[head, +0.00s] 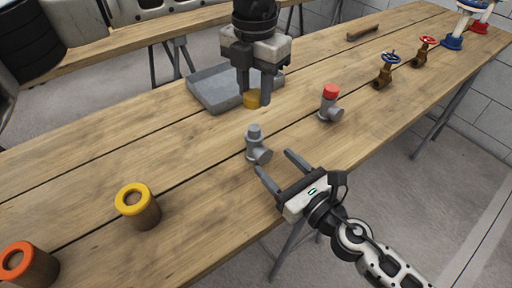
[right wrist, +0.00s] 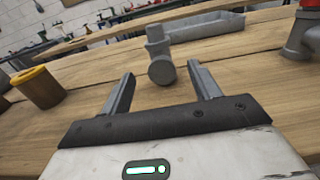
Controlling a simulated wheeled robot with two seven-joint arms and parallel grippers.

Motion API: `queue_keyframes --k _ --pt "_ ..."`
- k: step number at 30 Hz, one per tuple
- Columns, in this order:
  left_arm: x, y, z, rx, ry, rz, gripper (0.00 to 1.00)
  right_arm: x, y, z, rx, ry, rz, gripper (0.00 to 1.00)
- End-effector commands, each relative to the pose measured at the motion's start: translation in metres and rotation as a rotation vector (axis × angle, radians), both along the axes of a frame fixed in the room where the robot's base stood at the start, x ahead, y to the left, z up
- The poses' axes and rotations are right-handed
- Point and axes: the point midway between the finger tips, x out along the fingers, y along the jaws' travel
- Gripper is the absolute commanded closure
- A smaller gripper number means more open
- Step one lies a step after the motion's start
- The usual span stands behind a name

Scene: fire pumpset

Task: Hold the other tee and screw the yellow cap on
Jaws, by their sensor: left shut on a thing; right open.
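A bare grey tee (head: 256,146) stands upright near the table's front edge, with a side branch facing my right gripper. My right gripper (head: 276,164) is open, and its fingers point at the tee. In the right wrist view the tee (right wrist: 160,58) shows just beyond the open fingers (right wrist: 160,85). My left gripper (head: 255,98) is shut on the yellow cap (head: 252,99) and holds it beyond the bare tee, near the tray. A second grey tee (head: 330,110) with a red cap (head: 331,91) stands to the right.
A grey tray (head: 208,92) lies behind my left gripper. A yellow-topped cylinder (head: 137,205) and an orange-topped one (head: 24,266) stand at the left. Valves with blue (head: 388,57) and red (head: 427,41) handwheels stand at the far right. Bare wood surrounds the bare tee.

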Motion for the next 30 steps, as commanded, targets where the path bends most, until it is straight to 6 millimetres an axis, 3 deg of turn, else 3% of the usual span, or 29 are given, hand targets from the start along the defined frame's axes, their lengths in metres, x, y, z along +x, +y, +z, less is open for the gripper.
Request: queue_keyframes --k 6,12,27,30 --pt "0.0 0.0 0.0 0.0 0.0 0.0 0.87 0.036 0.026 0.002 0.005 -0.002 -0.001 0.38" --pt "0.0 0.0 0.0 0.0 0.0 0.0 0.87 0.059 0.043 0.001 0.004 -0.001 -0.002 0.38" --pt "0.0 0.0 0.0 0.0 0.0 -0.001 0.87 0.07 0.051 0.001 0.004 0.0 0.0 0.38" --pt "0.0 0.0 0.0 0.0 0.0 -0.001 0.87 0.069 0.051 0.001 0.004 0.0 0.0 0.63"
